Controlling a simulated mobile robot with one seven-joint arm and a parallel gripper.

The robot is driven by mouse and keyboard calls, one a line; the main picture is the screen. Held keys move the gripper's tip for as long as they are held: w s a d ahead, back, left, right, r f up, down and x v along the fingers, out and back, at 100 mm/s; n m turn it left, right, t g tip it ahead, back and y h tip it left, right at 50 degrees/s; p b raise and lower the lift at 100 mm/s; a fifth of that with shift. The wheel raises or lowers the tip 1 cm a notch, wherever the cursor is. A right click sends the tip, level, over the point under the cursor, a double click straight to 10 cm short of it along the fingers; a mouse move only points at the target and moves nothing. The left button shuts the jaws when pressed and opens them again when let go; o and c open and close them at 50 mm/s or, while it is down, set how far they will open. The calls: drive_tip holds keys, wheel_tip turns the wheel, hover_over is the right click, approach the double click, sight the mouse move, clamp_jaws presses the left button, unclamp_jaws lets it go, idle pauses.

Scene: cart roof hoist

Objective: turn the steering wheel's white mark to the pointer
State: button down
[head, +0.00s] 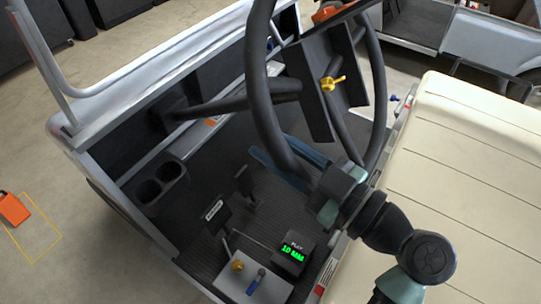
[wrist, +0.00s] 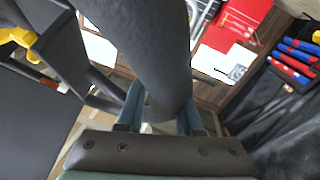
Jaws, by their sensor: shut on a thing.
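The steering wheel (head: 264,90) is a large dark ring with spokes, standing steeply in the cart's cab. My gripper (head: 276,153) has its blue fingers on both sides of the wheel's lower rim and is shut on it. In the wrist view the thick dark rim (wrist: 155,50) runs down between the two fingers (wrist: 160,118). A yellow winged piece (head: 332,83) sits at the middle of the wheel and also shows at the wrist view's left edge (wrist: 20,38). I cannot make out the white mark. I cannot tell which part is the pointer.
A small box with a green "PLAY 10 MM" readout (head: 293,254) stands on the cab floor beside a grey panel with knobs (head: 250,286). A cream seat (head: 470,180) is at the right. Cup holders (head: 160,187) are at the left. Red and blue tools (wrist: 297,60) show in the wrist view.

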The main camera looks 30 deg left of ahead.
drive_tip(key=f+b, duration=0.1)
drive_tip(key=d+n+g+b, duration=0.1)
drive_tip(key=b, duration=0.1)
drive_tip(key=shift+w+f+b, duration=0.1)
drive_tip(key=shift+f+b, duration=0.2)
drive_tip(key=shift+f, duration=0.1)
drive_tip(key=shift+d+f+n+b, duration=0.1)
drive_tip(key=shift+d+n+b, duration=0.15)
drive_tip(key=shift+n+b, duration=0.4)
drive_tip(key=shift+g, duration=0.3)
drive_tip(key=c, duration=0.6)
unclamp_jaws()
drive_tip(key=d, duration=0.4)
drive_tip(key=s+d, duration=0.1)
drive_tip(key=d, duration=0.3)
drive_tip(key=s+d, duration=0.1)
drive_tip(key=d, duration=0.3)
drive_tip(key=shift+d+f+b, duration=0.4)
